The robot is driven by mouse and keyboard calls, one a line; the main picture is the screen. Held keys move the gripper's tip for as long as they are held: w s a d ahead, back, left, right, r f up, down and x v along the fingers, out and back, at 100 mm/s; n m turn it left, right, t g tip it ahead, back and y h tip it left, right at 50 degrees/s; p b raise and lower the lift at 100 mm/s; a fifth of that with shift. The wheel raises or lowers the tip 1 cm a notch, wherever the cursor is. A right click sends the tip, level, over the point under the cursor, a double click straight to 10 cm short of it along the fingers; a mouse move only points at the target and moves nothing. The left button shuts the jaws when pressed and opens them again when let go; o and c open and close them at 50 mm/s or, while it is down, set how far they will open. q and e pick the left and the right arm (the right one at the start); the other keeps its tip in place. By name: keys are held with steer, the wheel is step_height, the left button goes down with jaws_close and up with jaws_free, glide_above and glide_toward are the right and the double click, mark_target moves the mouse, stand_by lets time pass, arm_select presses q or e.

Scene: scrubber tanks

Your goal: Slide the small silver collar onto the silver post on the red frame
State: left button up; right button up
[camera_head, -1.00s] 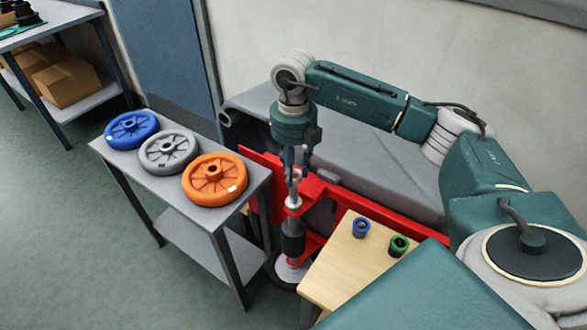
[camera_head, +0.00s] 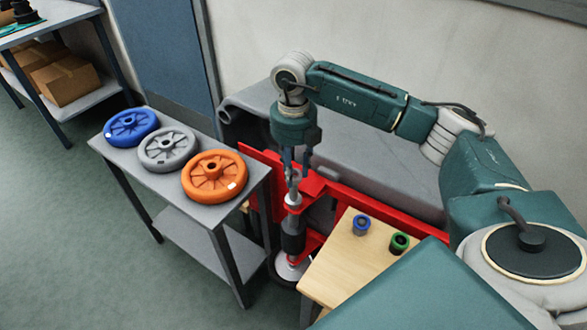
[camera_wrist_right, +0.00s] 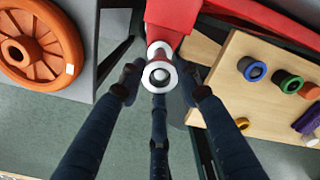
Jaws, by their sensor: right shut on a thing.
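My right gripper (camera_head: 292,182) points down above the red frame (camera_head: 330,193), shut on the small silver collar (camera_head: 293,199). In the right wrist view, the collar (camera_wrist_right: 160,75) shows as a pale ring between the fingertips (camera_wrist_right: 160,82). A second pale, round part on the red frame, apparently the silver post (camera_wrist_right: 159,50), shows just behind it. The collar looks close to the post and roughly in line with it. I cannot tell whether the collar is around the post's end. My left gripper is not in view.
A grey cart (camera_head: 240,210) at left carries blue, grey and orange wheels. A wooden table (camera_head: 345,265) at right holds a blue ring (camera_head: 361,225) and a green ring (camera_head: 399,243). A dark cylinder (camera_head: 293,235) stands below the gripper. A large grey tank (camera_head: 365,150) lies behind.

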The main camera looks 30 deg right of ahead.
steer(key=shift+f, duration=0.1)
steer(key=shift+f+b, duration=0.6)
steer(key=shift+f, duration=0.25)
steer(key=o, duration=1.3)
steer(key=shift+r, duration=0.2)
step_height(320, 180, up, 10)
steer(key=p, duration=0.7)
steer(key=shift+f, duration=0.15)
stand_by(0.3)
